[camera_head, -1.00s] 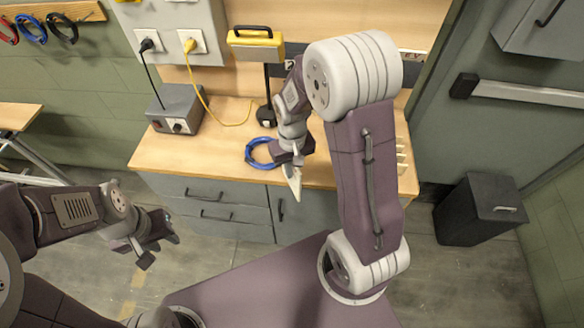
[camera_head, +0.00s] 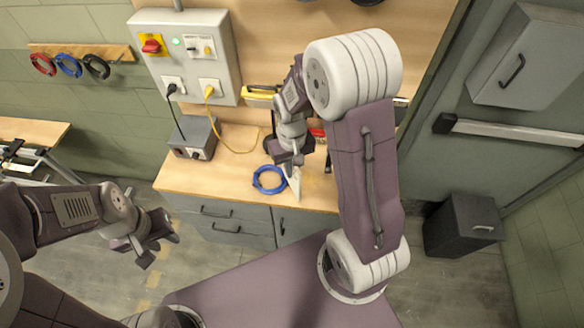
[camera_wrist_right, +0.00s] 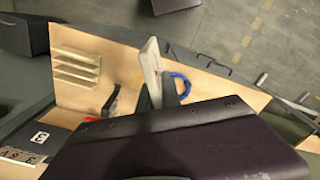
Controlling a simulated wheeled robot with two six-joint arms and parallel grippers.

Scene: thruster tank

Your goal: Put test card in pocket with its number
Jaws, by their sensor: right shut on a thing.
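My right gripper (camera_head: 292,162) is shut on a pale test card (camera_head: 295,183), held over the workbench near its front edge. The card also shows in the right wrist view (camera_wrist_right: 152,70), seen nearly edge-on, so I cannot read its number. A white label with a 3 (camera_wrist_right: 40,139) is at the lower left of that view, on a grey surface beside a plate with characters (camera_wrist_right: 20,157). The pocket itself I cannot make out. My left gripper (camera_head: 158,244) is empty and open, away from the bench at the left.
The wooden bench (camera_head: 227,175) carries a blue cable coil (camera_head: 269,180) and a grey box (camera_head: 194,138) with cords. A beige slotted rack (camera_wrist_right: 75,67) shows in the wrist view. A wall control box (camera_head: 185,50) hangs behind. A black bin (camera_head: 465,225) stands on the right.

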